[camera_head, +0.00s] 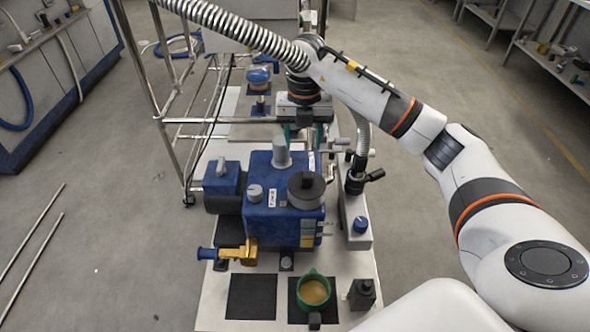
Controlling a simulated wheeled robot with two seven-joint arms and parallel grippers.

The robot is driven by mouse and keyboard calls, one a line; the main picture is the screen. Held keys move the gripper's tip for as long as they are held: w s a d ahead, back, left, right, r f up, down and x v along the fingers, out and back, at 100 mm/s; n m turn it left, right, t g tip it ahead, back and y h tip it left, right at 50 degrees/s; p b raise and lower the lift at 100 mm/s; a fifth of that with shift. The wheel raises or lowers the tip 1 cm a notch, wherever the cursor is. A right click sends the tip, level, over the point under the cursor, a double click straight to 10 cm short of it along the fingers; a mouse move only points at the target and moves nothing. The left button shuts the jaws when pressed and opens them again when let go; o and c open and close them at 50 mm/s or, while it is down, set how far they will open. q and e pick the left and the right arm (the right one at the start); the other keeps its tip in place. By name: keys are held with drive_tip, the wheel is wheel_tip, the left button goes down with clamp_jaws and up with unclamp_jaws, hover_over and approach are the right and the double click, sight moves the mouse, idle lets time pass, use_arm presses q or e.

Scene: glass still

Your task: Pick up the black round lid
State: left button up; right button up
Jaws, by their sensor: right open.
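The black round lid (306,188) sits on top of the blue box-shaped machine (270,215), at its right side, with a small knob in its middle. My right gripper (304,135) hangs behind the lid, farther up in the picture and apart from it. Its two greenish fingers are spread, and I see nothing held between them. My left gripper is not in view.
A grey cylinder (282,153) stands on the machine just left of the lid. A valve stand with a black handle (356,180) rises to the right. The left dark mat (251,297) is empty.

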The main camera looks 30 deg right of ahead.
hover_over(307, 174)
drive_tip(key=f, duration=0.2)
drive_tip(key=f+p, duration=0.1)
drive_tip(key=f, duration=0.2)
drive_tip(key=shift+w+a+f, duration=0.1)
drive_tip(key=shift+a+f, duration=0.1)
drive_tip(key=shift+f, duration=0.45)
drive_tip(key=f, duration=0.2)
drive_tip(key=f+p, duration=0.1)
drive_tip(key=f, duration=0.1)
drive_tip(key=shift+d+f, duration=0.1)
drive_tip(key=shift+d, duration=0.2)
drive_tip(key=shift+f, duration=0.4)
drive_tip(key=shift+c, duration=0.2)
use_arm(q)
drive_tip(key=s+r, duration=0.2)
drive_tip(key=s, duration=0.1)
use_arm(e)
clamp_jaws()
